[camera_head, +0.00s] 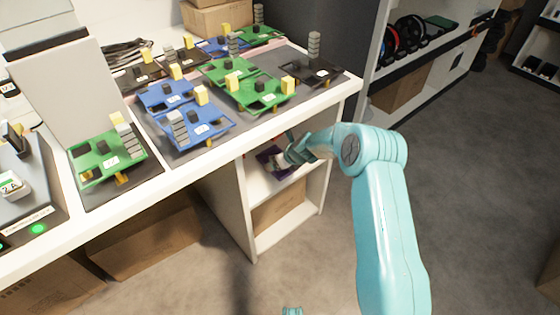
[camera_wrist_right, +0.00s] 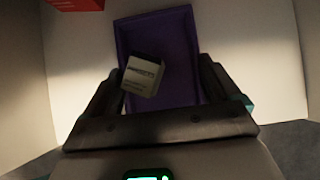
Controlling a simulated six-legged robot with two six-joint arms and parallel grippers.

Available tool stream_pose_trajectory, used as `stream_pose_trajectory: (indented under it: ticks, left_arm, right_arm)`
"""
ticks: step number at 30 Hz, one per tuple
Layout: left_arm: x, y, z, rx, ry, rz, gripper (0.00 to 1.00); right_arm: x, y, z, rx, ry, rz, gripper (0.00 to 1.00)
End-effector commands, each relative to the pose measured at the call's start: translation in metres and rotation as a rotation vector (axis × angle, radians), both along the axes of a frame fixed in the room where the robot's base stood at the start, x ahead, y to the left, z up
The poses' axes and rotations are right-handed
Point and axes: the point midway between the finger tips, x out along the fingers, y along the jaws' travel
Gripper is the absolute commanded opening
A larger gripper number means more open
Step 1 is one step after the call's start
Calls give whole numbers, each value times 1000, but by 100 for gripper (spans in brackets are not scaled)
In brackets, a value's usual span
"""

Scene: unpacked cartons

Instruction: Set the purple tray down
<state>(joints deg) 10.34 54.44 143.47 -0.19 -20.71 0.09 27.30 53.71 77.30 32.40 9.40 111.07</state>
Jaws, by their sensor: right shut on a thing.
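The purple tray (camera_head: 268,158) is inside the open shelf compartment under the workbench, partly hidden by my right gripper (camera_head: 292,150). In the right wrist view the purple tray (camera_wrist_right: 182,45) is a shallow rectangle with raised rims, lying between and ahead of the fingers of my right gripper (camera_wrist_right: 160,92). The fingers are set wide, shut on the tray's near part. A small white and dark box (camera_wrist_right: 143,75) lies turned in the tray. I cannot tell whether the tray touches the shelf board.
The white shelf board (camera_wrist_right: 250,45) has side walls close on both sides. A red-labelled box (camera_wrist_right: 78,4) stands at the upper left. Above, the workbench (camera_head: 225,142) carries several circuit boards. A cardboard box (camera_head: 280,205) sits on the level below.

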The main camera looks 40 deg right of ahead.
Motion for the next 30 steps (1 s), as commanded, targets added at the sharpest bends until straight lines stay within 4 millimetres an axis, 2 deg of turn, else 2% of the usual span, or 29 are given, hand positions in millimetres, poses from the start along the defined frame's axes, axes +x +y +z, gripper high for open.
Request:
stream_pose_trajectory:
  ticks: [2, 3, 4, 10, 14, 24, 30]
  left_arm:
    - [0, 0, -2, 0, -1, 1, 100]
    - [0, 0, -2, 0, -1, 1, 100]
    - [0, 0, -2, 0, -1, 1, 100]
    - [0, 0, -1, 0, -1, 1, 100]
    - [0, 0, 1, 0, 0, -1, 100]
    - [-1, -1, 7, 0, 1, -5, 100]
    - [-2, -2, 11, -2, 3, -9, 100]
  right_arm:
    - [1, 0, -4, 1, 1, -1, 54]
    - [1, 1, -4, 1, 1, 0, 96]
    - [2, 1, -3, 2, 1, -1, 100]
    - [3, 1, -2, 0, 0, 0, 100]
    - [0, 0, 6, 0, -1, 0, 100]
    - [-47, -5, 66, -1, -1, -1, 100]
    - [-67, -6, 89, 1, 0, -1, 100]
